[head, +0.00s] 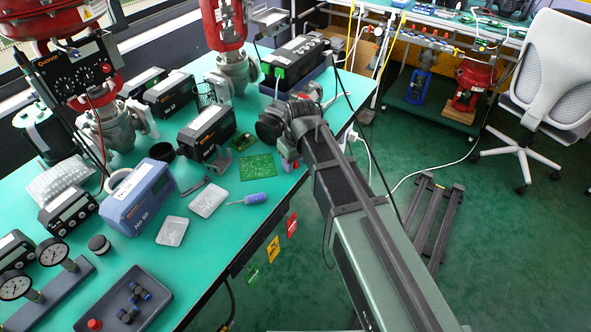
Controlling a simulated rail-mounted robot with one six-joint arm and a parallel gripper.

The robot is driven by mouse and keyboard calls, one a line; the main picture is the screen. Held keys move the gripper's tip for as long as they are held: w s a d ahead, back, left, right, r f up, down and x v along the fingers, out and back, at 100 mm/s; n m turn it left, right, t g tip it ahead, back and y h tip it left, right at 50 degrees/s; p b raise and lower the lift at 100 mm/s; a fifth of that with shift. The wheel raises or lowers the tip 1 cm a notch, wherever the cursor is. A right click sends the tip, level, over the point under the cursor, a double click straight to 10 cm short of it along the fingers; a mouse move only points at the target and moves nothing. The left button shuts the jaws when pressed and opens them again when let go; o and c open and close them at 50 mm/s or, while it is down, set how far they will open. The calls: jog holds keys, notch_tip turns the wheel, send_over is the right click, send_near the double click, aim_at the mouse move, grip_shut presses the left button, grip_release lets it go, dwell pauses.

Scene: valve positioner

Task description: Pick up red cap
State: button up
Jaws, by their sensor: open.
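The small red cap (94,325) is in the near left corner of a dark grey tray (150,308), at the bottom left of the head view. Dark blue and black fittings (135,297) lie in the same tray. My gripper (290,162) is near the right edge of the green table, far from the tray and the cap. It is small in the view and partly hidden by my wrist and arm. It is open, and I see nothing held in it.
Two pressure gauges (54,252) on a bar stand left of the tray. A blue device (141,197), white boxes (208,200) and a blue-handled screwdriver (252,199) lie between my gripper and the tray. Red valve actuators (222,25) stand behind. The table strip right of the tray is clear.

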grip_shut()
jog(key=shift+r, duration=0.2)
notch_tip(320, 180, up, 20)
jog(key=p, duration=2)
